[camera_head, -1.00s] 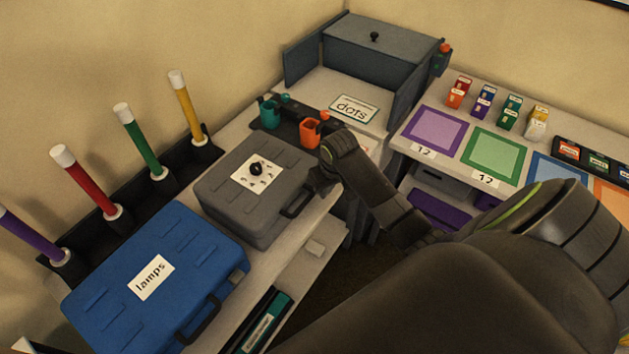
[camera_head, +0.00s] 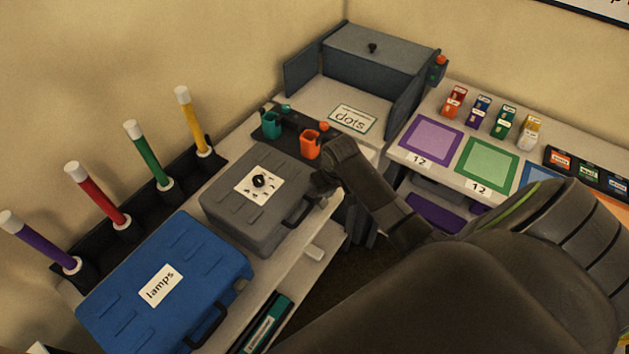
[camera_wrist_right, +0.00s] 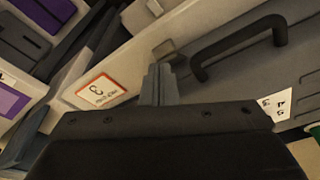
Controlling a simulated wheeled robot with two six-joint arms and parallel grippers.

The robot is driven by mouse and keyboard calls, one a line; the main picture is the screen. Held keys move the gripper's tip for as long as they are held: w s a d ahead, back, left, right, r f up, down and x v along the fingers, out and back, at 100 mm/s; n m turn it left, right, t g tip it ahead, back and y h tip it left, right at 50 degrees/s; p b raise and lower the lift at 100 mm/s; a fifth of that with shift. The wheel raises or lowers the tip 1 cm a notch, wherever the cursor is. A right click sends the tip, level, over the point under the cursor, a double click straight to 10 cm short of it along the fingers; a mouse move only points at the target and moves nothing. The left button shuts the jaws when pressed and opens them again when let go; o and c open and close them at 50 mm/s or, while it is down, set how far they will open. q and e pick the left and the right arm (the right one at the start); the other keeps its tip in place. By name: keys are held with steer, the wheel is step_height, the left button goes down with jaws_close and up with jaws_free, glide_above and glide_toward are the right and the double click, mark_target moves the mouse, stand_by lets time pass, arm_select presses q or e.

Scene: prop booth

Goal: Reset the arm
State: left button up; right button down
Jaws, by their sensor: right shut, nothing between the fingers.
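My right arm comes in from the lower right of the head view. Its gripper (camera_head: 324,183) is beside the handle end of the grey case, near the front edge of the left counter. In the right wrist view the gripper's fingers (camera_wrist_right: 160,84) are together with nothing between them. The grey case (camera_head: 228,214) is closed and has a white label with a black knob on its lid. Its dark handle (camera_wrist_right: 238,46) shows close to the fingers in the wrist view; I cannot tell whether they touch the case. My left gripper is not in view.
A blue case (camera_head: 196,311) labelled "lamps" lies nearer on the counter (camera_head: 268,276). Several coloured tubes stand in a black rack (camera_head: 103,227) behind. Orange (camera_head: 309,146) and teal (camera_head: 270,124) cups stand beyond the grey case. Coloured mats, including a purple one (camera_head: 431,138), lie on the right counter.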

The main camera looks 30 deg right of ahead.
step_height(320, 180, up, 2)
steer(key=shift+r+p, duration=0.15)
steer(key=shift+p, duration=0.6)
steer(key=s+f+b, duration=0.3)
steer(key=s+f, duration=0.3)
steer(key=f, duration=0.5)
steer(key=s+d+f+b, duration=0.1)
steer(key=s+f+b, duration=0.2)
steer(key=s+f, duration=0.5)
steer(key=s+f+b, duration=0.3)
steer(key=f, duration=1)
steer(key=s+a+f+b, duration=0.1)
steer(key=s+f, duration=0.4)
steer(key=s, duration=0.3)
steer(key=s+a+f+b, duration=0.2)
steer(key=s+f, duration=0.3)
steer(key=s, duration=0.3)
steer(key=s+a+f+g+b, duration=0.1)
steer(key=s+f+b, duration=0.1)
steer(key=s+f, duration=0.3)
steer(key=s, duration=0.3)
steer(key=shift+s+a+f+n+h, duration=0.25)
steer(key=shift+a+n+h, duration=0.1)
steer(key=shift+n+h, duration=0.05)
